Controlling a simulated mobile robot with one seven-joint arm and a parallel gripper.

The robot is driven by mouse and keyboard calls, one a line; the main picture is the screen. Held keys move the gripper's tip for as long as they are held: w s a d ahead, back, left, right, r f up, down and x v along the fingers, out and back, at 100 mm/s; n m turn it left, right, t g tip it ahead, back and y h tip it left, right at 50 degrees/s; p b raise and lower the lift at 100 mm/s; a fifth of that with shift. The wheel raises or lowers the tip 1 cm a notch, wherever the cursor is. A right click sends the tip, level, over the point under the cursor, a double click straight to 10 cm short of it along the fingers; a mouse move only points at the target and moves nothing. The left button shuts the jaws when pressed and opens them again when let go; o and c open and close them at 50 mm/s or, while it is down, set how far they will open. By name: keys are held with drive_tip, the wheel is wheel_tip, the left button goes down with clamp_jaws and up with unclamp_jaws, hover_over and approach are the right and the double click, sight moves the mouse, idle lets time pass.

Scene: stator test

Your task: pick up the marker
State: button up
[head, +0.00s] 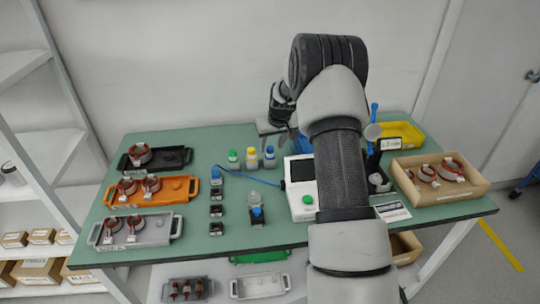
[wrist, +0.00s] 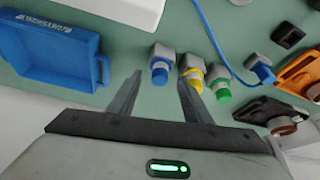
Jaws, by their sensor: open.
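I cannot make out a marker in either view. My gripper (wrist: 160,76) is open and empty, with two dark fingers apart above the far side of the green table. In the wrist view the blue-capped bottle (wrist: 161,72) appears between the fingertips, and the yellow-capped bottle (wrist: 191,74) is close to one finger. The green-capped bottle (wrist: 221,90) is just beyond it. In the head view my gripper (head: 285,130) is small and partly hidden behind my arm, which also covers part of the table.
A blue tray (wrist: 38,62) lies beside the bottles. Black (head: 180,158), orange (head: 180,190) and grey (head: 160,231) part trays line the table's left. A white device (head: 302,207), yellow tray (head: 408,132) and wooden box (head: 470,187) are right. Bare table (head: 285,240) shows in front.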

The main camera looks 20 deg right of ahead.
sight(271, 148)
drive_tip(key=x, duration=0.3)
drive_tip(key=shift+w, duration=0.1)
drive_tip(key=c, duration=1.1)
